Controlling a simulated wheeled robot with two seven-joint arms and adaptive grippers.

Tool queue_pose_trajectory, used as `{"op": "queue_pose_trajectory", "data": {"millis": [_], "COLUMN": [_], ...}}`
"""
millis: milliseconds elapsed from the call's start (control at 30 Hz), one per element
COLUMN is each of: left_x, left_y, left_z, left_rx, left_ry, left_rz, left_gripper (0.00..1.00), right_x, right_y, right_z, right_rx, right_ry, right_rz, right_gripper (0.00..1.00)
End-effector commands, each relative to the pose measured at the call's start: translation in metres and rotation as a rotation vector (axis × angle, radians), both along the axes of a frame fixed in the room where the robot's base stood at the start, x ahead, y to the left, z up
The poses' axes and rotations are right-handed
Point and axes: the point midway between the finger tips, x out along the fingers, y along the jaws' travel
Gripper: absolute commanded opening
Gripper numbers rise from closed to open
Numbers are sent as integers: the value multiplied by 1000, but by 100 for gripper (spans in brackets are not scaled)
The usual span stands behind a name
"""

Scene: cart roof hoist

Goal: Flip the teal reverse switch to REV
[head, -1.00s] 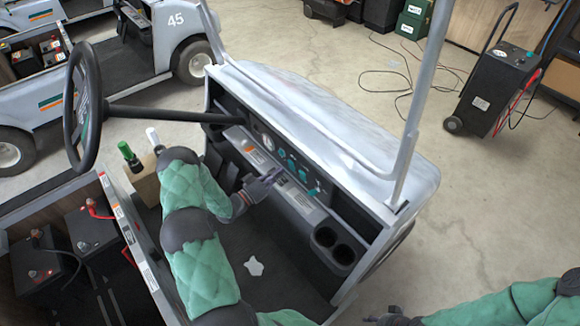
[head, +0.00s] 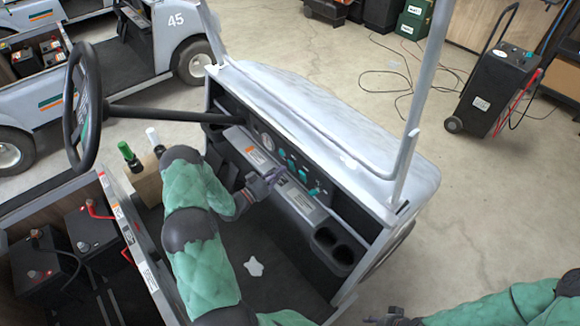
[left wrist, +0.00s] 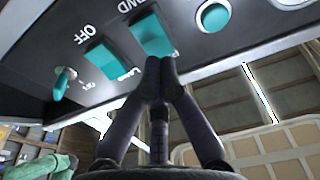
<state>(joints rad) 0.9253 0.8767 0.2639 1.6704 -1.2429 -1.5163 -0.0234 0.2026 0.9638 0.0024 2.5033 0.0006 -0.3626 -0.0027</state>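The teal reverse switch (left wrist: 152,35) is a rocker on the dark dashboard panel, with FWD lettering by its upper edge in the left wrist view. It also shows small in the head view (head: 291,165). My left gripper (left wrist: 161,68) has its fingertips together with nothing visible between them. The tips overlap the switch's lower edge and hide the lettering there; I cannot tell whether they touch it. In the head view my left gripper (head: 281,174) is just in front of the panel. My right gripper (head: 394,314) is partly visible at the bottom edge; its fingers are unclear.
A second teal rocker (left wrist: 113,59) marked OFF, a teal toggle (left wrist: 65,82) and a round teal knob (left wrist: 213,15) flank the switch. The steering wheel (head: 84,105) is left of the panel and a cup holder (head: 337,246) is to the right. A roof post (head: 419,100) rises at the right.

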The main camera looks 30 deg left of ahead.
Motion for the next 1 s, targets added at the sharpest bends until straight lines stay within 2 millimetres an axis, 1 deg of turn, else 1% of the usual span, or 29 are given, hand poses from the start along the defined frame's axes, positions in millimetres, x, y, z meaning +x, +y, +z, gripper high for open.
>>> {"op": "queue_pose_trajectory", "data": {"millis": [567, 1000], "left_x": [0, 5], "left_y": [0, -1], "left_z": [0, 1], "left_rx": [0, 0], "left_ry": [0, 0], "left_rz": [0, 0], "left_gripper": [0, 0], "right_x": [0, 0], "right_y": [0, 0], "right_z": [0, -1], "right_rx": [0, 0], "right_ry": [0, 0], "right_rz": [0, 0], "right_gripper": [41, 41]}}
